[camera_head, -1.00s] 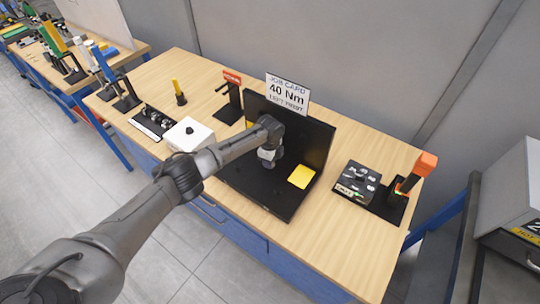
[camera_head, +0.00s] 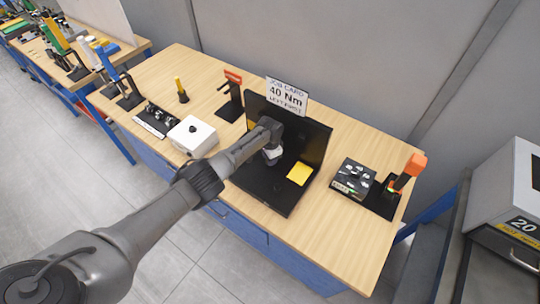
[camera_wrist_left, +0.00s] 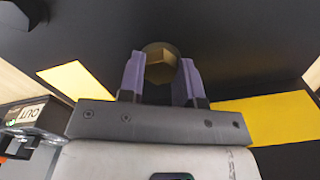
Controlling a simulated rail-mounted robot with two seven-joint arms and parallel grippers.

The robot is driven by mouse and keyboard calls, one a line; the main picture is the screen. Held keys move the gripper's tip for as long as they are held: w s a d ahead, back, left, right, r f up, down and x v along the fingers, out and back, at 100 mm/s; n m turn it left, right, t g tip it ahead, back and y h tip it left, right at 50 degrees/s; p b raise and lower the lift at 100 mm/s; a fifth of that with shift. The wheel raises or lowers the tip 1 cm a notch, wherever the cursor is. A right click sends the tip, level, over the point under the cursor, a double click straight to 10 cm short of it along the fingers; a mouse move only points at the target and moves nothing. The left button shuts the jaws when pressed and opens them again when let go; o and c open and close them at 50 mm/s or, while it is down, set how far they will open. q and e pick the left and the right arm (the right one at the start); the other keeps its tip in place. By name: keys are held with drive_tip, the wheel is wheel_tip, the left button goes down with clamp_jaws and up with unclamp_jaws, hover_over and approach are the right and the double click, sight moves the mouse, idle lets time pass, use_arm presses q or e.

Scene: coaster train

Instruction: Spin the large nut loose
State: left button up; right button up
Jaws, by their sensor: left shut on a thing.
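The large nut (camera_wrist_left: 160,66) is a dark brassy hexagon in the left wrist view, in front of the black panel. My left gripper (camera_wrist_left: 160,82) has its two purple-grey fingers on either side of the nut and is shut on it. In the head view my left gripper (camera_head: 271,156) is at the black fixture (camera_head: 318,150), and my own wrist hides the nut there. My right gripper is not in view.
A job card (camera_head: 287,96) reading 40 Nm stands on top of the fixture. A yellow pad (camera_head: 299,174) lies on its base. A white box (camera_head: 192,136) stands to the left; a black tray (camera_head: 354,178) and an orange-topped tool (camera_head: 412,167) stand to the right. The bench front is clear.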

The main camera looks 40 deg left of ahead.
use_arm(q)
drive_tip(key=n+p, duration=0.1)
drive_tip(key=n, duration=0.3)
drive_tip(key=shift+n, duration=0.3)
drive_tip(key=shift+f+n, duration=0.1)
drive_tip(key=shift+n, duration=0.2)
drive_tip(key=o, duration=0.9)
